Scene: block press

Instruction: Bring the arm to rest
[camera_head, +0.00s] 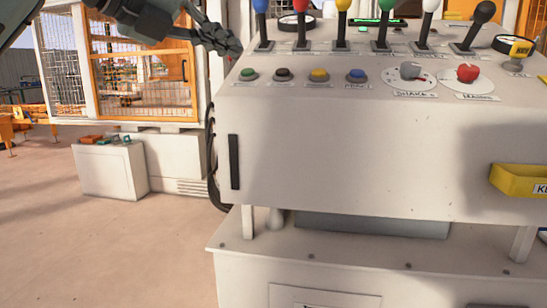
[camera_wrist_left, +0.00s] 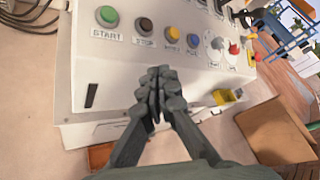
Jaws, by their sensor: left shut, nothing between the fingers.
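My left gripper (camera_head: 226,43) is at the upper left of the head view, by the left edge of the control panel (camera_head: 360,140). It is shut and empty. In the left wrist view the closed fingers (camera_wrist_left: 158,85) point toward the panel front, below the buttons; I cannot tell whether they touch it. The panel has a green START button (camera_head: 249,74), a dark STOP button (camera_head: 283,74), a yellow button (camera_head: 319,75) and a blue button (camera_head: 356,75). My right gripper is not in view.
Several coloured levers (camera_head: 341,25) stand along the panel's back, with a grey knob (camera_head: 410,71) and a red knob (camera_head: 468,73) in front. A yellow bin (camera_head: 520,180) hangs at the right. A white box (camera_head: 110,168) stands on the left floor, where the foreground is clear.

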